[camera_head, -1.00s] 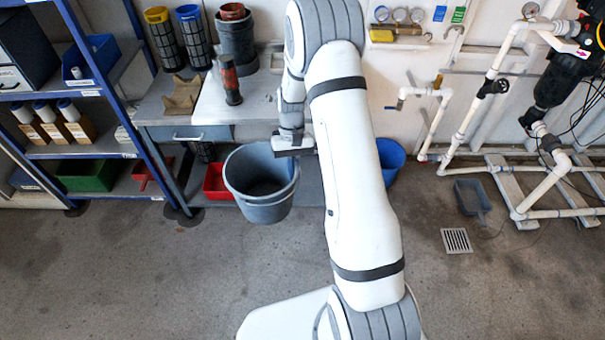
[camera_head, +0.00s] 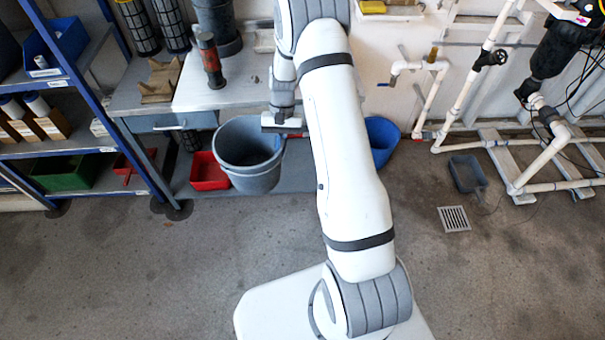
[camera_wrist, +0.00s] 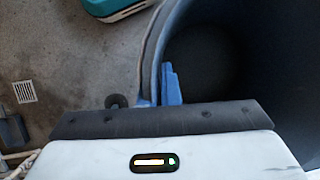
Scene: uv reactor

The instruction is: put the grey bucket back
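The grey bucket (camera_head: 240,172) is upright in front of the lower shelf under the workbench, its open top facing the head camera. My gripper (camera_head: 281,124) is at the right side of its rim. In the wrist view, the bucket (camera_wrist: 240,40) fills the upper right, and a blue finger of my gripper (camera_wrist: 158,88) lies against the inside of its wall. The wall passes between that finger and a dark part outside, so my gripper looks shut on the rim. The bucket's underside is hidden, and whether it touches the shelf cannot be told.
The lower shelf (camera_head: 300,182) holds a red bin (camera_head: 207,171) close left of the bucket. A blue bucket (camera_head: 382,141) stands to the right, behind my arm. The workbench (camera_head: 200,97) is above and behind. The floor in front is clear around a drain grate (camera_head: 454,218).

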